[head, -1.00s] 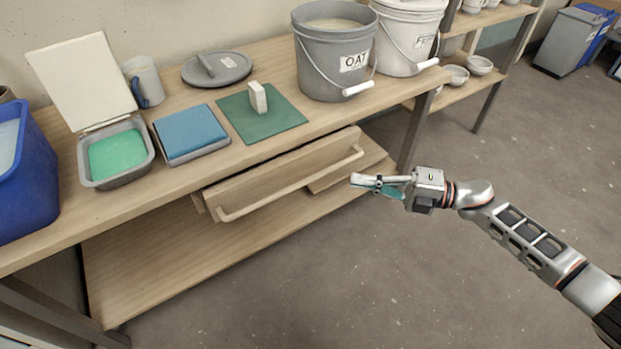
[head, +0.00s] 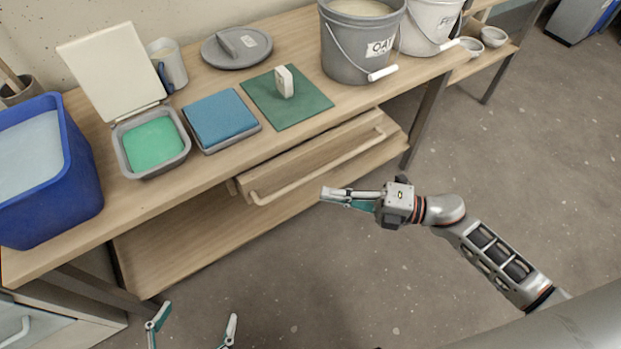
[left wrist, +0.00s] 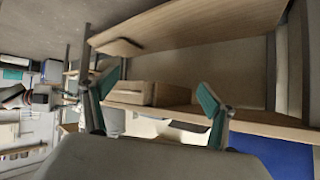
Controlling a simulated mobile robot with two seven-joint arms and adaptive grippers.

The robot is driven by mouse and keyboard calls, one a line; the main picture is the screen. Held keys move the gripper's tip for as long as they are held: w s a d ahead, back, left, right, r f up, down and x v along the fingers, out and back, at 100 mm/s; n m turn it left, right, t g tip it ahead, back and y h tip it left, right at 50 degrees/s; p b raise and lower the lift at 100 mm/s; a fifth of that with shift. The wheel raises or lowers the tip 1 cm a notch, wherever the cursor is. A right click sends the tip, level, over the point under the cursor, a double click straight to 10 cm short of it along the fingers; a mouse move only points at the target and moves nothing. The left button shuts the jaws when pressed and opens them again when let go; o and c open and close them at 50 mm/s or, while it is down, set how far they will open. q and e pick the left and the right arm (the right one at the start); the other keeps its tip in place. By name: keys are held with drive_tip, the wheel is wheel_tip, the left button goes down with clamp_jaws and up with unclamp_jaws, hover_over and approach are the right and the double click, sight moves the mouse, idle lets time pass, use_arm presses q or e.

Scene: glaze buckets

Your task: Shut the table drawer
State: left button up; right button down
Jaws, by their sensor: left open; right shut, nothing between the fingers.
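The table drawer (head: 318,160) is a pale wooden drawer under the front edge of the wooden table (head: 230,160). Its front stands a little out from under the tabletop, with a narrow dark gap above it. A long bar handle (head: 315,172) runs along its front. My right gripper (head: 330,198) is shut and empty, in front of the drawer and apart from the handle. My left gripper (head: 193,325) is open and empty, low in front of the table's left part. Its spread teal fingers also show in the left wrist view (left wrist: 160,92), apart from the table.
A lower shelf (head: 185,245) lies under the table. The floor (head: 330,290) in front is clear.

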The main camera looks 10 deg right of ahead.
approach(268, 173)
drive_tip(key=s+a, duration=0.2)
drive_tip(key=a, duration=0.2)
drive_tip(key=w, duration=0.1)
drive_tip(key=w+a+b, duration=0.1)
drive_tip(key=w, duration=0.1)
drive_tip(key=shift+w+a, duration=0.25)
drive_tip(key=shift+w, duration=0.35)
use_arm(q)
drive_tip(key=shift+w+d+r, duration=0.35)
drive_tip(key=shift+d+r, duration=0.15)
drive_tip(key=shift+d, duration=0.3)
use_arm(e)
drive_tip(key=shift+r, duration=0.1)
use_arm(q)
drive_tip(key=shift+a, duration=0.1)
use_arm(e)
drive_tip(key=shift+w, duration=0.15)
